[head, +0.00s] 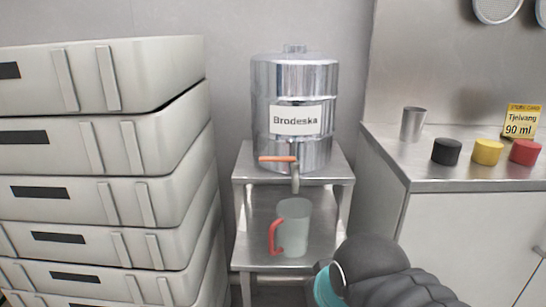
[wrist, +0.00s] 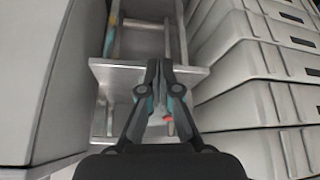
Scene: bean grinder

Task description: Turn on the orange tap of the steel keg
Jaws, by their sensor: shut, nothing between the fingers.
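The steel keg (head: 293,90), labelled "Brodeska", stands on the upper shelf of a metal stand in the head view. Its orange tap lever (head: 278,159) lies level and points left, above the downward spout (head: 295,180). A pale mug (head: 294,228) with a red handle stands on the lower shelf under the spout. My gripper (wrist: 159,66) is shut and empty in the wrist view, in front of the stand. I cannot make out the tap in the wrist view. A small red piece (wrist: 168,119), perhaps the mug's handle, shows behind the fingers.
Stacked grey crates (head: 100,150) rise close on the left of the stand (head: 243,178). A steel counter (head: 440,172) on the right holds a metal cup (head: 413,124), black, yellow and red lids, and a yellow "Tjelvang 90 ml" card (head: 521,121).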

